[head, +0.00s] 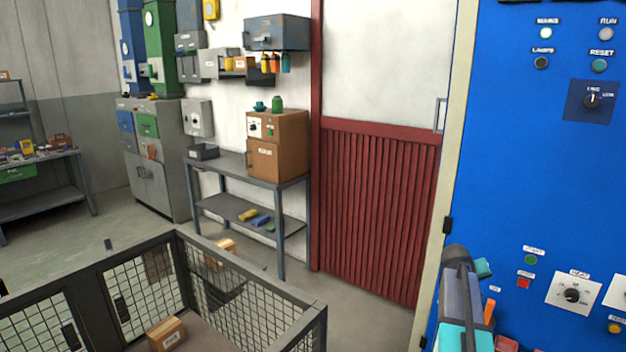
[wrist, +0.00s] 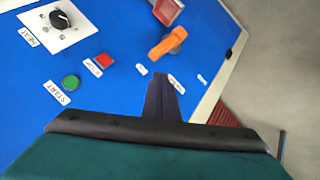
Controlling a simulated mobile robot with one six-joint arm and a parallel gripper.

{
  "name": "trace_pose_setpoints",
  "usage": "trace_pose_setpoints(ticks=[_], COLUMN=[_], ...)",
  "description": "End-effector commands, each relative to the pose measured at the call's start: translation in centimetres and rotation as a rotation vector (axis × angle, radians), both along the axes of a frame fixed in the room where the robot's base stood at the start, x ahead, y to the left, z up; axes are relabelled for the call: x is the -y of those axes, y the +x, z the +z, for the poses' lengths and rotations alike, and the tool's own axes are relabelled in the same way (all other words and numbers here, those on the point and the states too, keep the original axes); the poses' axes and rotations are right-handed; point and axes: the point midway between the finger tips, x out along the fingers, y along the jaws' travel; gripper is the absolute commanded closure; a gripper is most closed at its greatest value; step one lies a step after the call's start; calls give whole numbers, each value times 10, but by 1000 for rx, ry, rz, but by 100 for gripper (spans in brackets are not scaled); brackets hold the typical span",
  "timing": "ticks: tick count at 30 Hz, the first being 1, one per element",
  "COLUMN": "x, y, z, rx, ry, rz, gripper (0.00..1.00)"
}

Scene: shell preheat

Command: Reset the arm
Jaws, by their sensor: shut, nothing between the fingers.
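My gripper (wrist: 160,88) is shut and empty in the wrist view, its dark fingers together in front of the blue panel (wrist: 110,85). My arm shows at the lower right of the head view, beside the panel's left edge; the fingertips are not clear there. In the wrist view, an orange handle (wrist: 168,43) is just beyond the fingertips. A red button (wrist: 104,60), a green START button (wrist: 70,82) and a HEAT knob (wrist: 60,19) lie to the left. I cannot tell whether the fingers touch the panel.
In the head view, the blue panel (head: 530,190) fills the right side. A mesh-walled cart (head: 255,277) holding boxes stands at lower left. A grey workbench (head: 228,164) stands against the wall, left of a red ribbed door (head: 370,210). Some floor is clear before the door.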

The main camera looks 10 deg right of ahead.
Motion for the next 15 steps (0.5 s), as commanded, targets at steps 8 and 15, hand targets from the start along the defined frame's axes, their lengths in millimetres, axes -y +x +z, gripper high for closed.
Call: trace_pose_setpoints(ticks=[8,15], x=[-94,-173], y=[2,-13], z=[-106,-184], rx=[-85,-166], ry=[144,258], rz=[60,99], gripper=[100,100])
